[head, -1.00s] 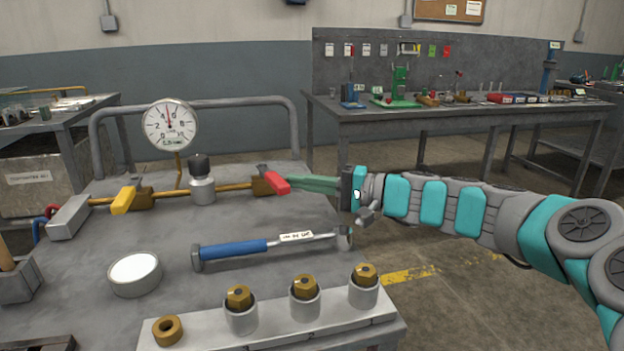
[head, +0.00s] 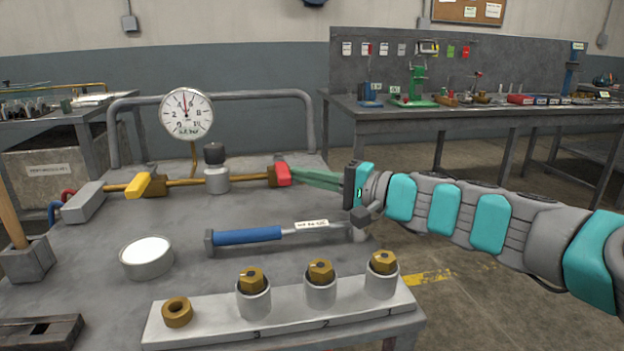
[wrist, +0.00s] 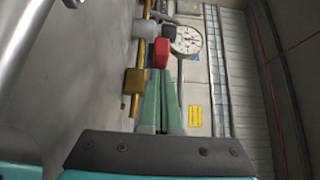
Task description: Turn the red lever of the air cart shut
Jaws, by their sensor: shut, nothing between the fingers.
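The air cart (head: 110,230) carries a brass pipe with a red lever (head: 283,174) on the valve at its right end. The lever now points toward the front of the cart, across the pipe. My gripper (head: 296,175) comes in from the right, its green fingers shut and empty, with the tips at the lever's right side. In the wrist view the closed fingertips (wrist: 160,76) reach the red lever (wrist: 161,53); whether they touch it I cannot tell. The brass valve body (wrist: 135,80) shows left of the fingers.
A yellow lever (head: 138,185) sits farther left on the pipe. A round gauge (head: 187,115) stands behind it. A workbench (head: 460,115) stands behind.

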